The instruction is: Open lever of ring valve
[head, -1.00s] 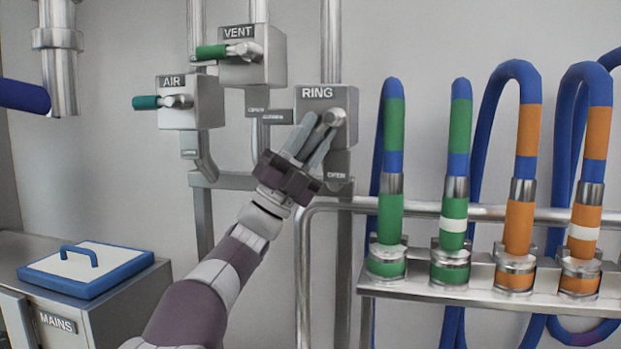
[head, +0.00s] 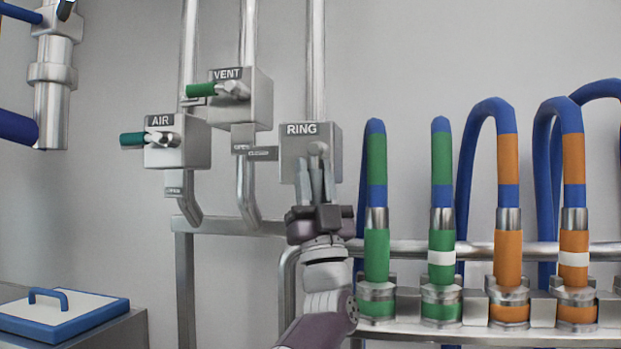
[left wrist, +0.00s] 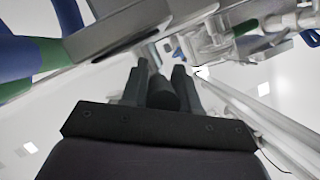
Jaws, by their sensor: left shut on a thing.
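The RING valve (head: 293,160) is a grey metal box with a "RING" label, on a vertical pipe. Its lever pivot (head: 318,149) is on the front face, and the lever points straight down from it. My left gripper (head: 316,182) comes up from below and is shut on the lever. Its fingers hide most of the handle in the head view. In the left wrist view a dark round handle (left wrist: 161,93) lies between the two fingers of the left gripper (left wrist: 156,82). My right gripper is not in view.
The VENT valve (head: 257,95) and AIR valve (head: 196,150) stand to the left, their green and teal handles pointing left. Several green, orange and blue hoses rise from a metal rack (head: 470,332) at the right. A blue-rimmed lid (head: 75,318) is at lower left.

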